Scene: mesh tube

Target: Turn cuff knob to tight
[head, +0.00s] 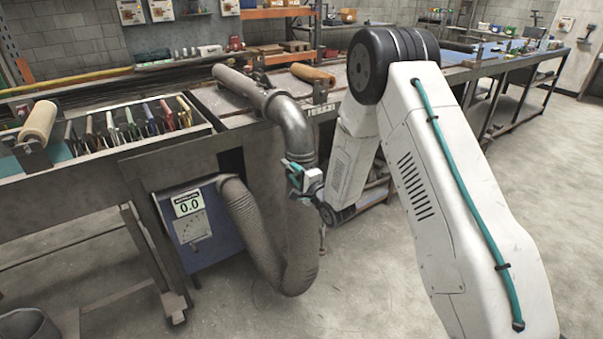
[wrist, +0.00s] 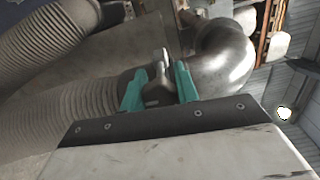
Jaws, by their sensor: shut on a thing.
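The cuff knob (wrist: 153,80) is a small grey piece between the two teal fingers of my gripper (wrist: 158,86) in the wrist view. My gripper is shut on it. In the head view my gripper (head: 296,174) is at the joint between the metal elbow pipe (head: 289,117) and the ribbed tube (head: 301,240) below. The gripper hides the knob there. The ribbed tube also shows in the wrist view (wrist: 62,112), with the metal elbow (wrist: 225,58) to the right of the fingers. I see no readable tight mark.
The workbench (head: 225,110) stands close behind the pipe, with a tool rack (head: 130,130) at left. Open floor (head: 375,285) lies in front.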

